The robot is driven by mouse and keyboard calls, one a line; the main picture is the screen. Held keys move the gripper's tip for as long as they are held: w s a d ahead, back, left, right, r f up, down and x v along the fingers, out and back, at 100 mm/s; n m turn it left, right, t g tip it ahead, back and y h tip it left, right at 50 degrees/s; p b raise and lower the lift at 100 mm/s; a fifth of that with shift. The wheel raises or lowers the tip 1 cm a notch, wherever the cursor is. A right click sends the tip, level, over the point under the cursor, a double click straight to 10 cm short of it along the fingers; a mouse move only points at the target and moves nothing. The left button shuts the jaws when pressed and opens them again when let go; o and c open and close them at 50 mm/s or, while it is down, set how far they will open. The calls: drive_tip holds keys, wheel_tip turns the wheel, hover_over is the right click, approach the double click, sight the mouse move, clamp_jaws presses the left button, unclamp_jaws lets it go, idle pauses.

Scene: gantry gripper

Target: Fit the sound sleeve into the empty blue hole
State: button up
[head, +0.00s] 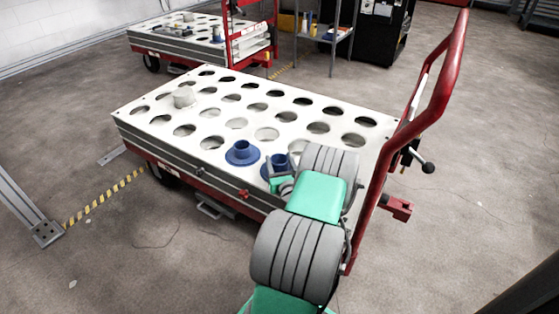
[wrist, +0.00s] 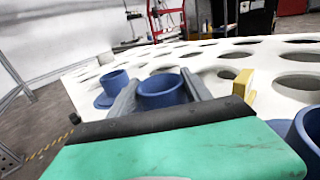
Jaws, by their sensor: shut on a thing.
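My gripper (wrist: 161,88) is shut on a blue sleeve (wrist: 163,93), with one grey finger on each side of it. In the head view the held sleeve (head: 279,160) shows beside my gripper (head: 281,184), low over the cart's near edge; whether it touches the top I cannot tell. A second blue flanged sleeve (head: 242,152) stands upright to its left and also shows in the wrist view (wrist: 115,84). A third blue round piece (wrist: 307,140) is cut off at the wrist view's right edge. I cannot make out an empty blue hole; my arm hides part of the cart top.
The white cart top (head: 222,119) has many open round holes. A pale grey cylinder (head: 183,97) stands at its left. A red handle frame (head: 412,100) rises at the right. A yellow piece (wrist: 243,84) is right of my fingers. Another loaded cart (head: 185,45) stands behind.

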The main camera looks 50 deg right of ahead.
sight(282, 167)
drive_tip(key=shift+f, duration=0.25)
drive_tip(key=o, duration=1.7)
drive_tip(key=shift+c, duration=0.2)
drive_tip(key=p+v, duration=0.1)
drive_tip(key=v, duration=0.4)
drive_tip(key=shift+s+a, duration=0.15)
drive_tip(key=shift+s, duration=0.2)
drive_tip(key=shift+b+v, duration=0.5)
drive_tip(key=shift+v, duration=0.45)
drive_tip(key=shift+a, duration=0.15)
